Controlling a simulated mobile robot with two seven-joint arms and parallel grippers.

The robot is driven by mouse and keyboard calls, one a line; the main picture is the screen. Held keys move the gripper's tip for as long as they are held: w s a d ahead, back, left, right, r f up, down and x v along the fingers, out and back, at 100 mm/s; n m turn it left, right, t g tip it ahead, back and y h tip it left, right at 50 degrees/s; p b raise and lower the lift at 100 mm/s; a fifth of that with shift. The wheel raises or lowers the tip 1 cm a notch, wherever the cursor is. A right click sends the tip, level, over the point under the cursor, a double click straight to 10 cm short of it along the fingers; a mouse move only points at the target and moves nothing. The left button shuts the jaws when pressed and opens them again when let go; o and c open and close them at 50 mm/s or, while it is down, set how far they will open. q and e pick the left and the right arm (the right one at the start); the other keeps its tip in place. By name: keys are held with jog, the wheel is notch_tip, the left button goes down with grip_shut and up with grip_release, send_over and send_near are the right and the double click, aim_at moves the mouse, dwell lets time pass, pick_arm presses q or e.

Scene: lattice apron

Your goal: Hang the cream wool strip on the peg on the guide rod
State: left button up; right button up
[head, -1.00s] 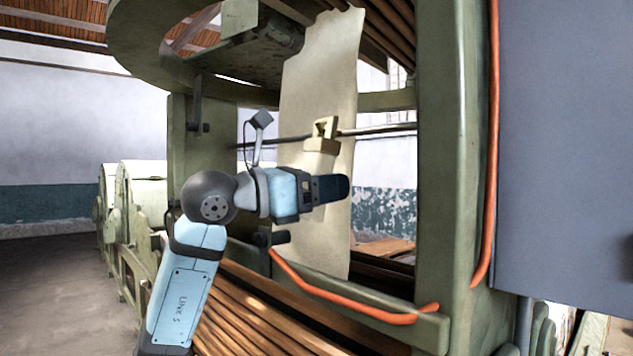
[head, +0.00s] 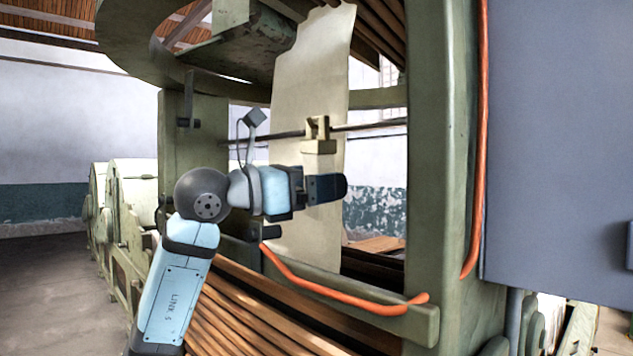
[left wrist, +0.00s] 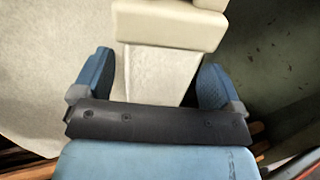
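The cream wool strip (left wrist: 158,75) shows in the left wrist view below a pale block (left wrist: 170,27), lying between my fingers in the picture with gaps on both sides. In the head view the strip is hard to tell from the cream sheet behind it. The pale block (head: 320,147) with a notched tan piece (head: 317,127) above it stands in front of the dark guide rod (head: 375,127). I cannot make out the peg or how the notched piece meets it. My left gripper (head: 328,188) is open just below the block; its fingers (left wrist: 153,78) are apart. My right gripper is not in view.
A wide cream sheet (head: 305,90) hangs behind the gripper. A green post (head: 435,170) and grey cabinet (head: 565,140) bound the right. A lower green rail carries an orange hose (head: 340,293). Brown slats (head: 250,305) lie below.

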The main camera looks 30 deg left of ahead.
pick_arm(q)
jog(key=shift+s+a+f, duration=0.1)
jog(key=shift+s+a, duration=0.1)
jog(key=shift+s, duration=0.05)
jog(key=b+v, duration=0.4)
jog(key=v, duration=0.9)
jog(key=shift+b, duration=0.3)
jog(key=shift+s, duration=0.1)
